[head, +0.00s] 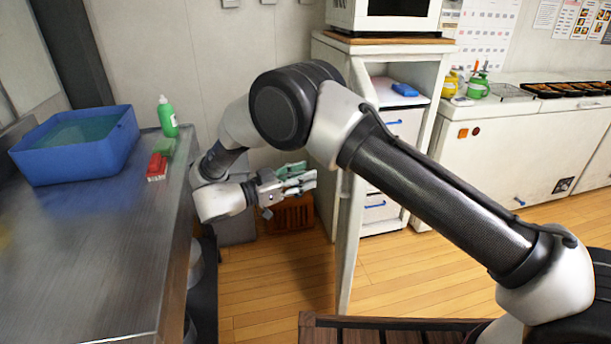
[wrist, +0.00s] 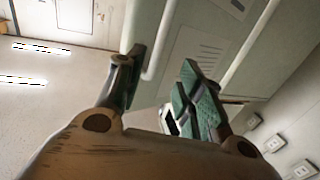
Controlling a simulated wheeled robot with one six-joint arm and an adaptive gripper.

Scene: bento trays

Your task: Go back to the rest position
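My gripper (head: 306,176) is in the middle of the head view, held level in the air with its fingertips pointing right. It is beside the steel counter's right side and in front of the white shelf unit. In the wrist view my gripper (wrist: 160,78) shows its two green-padded fingers apart, with nothing between them. My arm reaches across the head view from the lower right and folds down to the gripper.
A steel counter (head: 110,255) on the left bears a blue water-filled tub (head: 70,160), a green bottle (head: 167,117) and a red brush (head: 157,167). A white shelf unit (head: 345,215) stands close beyond the gripper. A brown crate (head: 290,217) is on the floor below. Open wooden floor lies right.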

